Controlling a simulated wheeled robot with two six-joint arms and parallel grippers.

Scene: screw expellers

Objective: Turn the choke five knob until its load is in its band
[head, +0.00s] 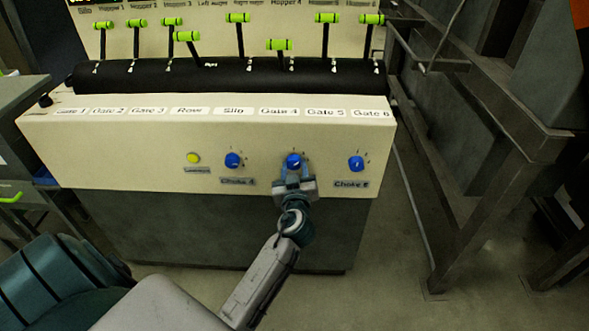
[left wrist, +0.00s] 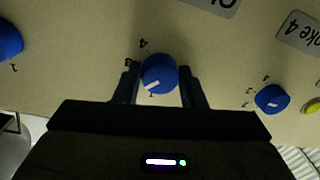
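The choke five knob (head: 293,160) is the middle blue knob on the cream panel front, between Choke 4 and Choke 6. Its own label is hidden behind my gripper in the head view. My left gripper (head: 292,180) reaches it from below. In the left wrist view the knob (left wrist: 160,73) sits between the two dark fingers (left wrist: 160,84), which lie close against both sides. Its white pointer mark faces lower left there, and small dial numbers show around it. No load readout or band is legible. My right gripper is not in view.
The Choke 4 knob (head: 232,160) and Choke 6 knob (head: 356,163) flank it, with room between. A yellow button (head: 193,158) is further left. Green-handled levers (head: 279,45) stand along the black strip above. A metal frame (head: 475,190) stands at the right.

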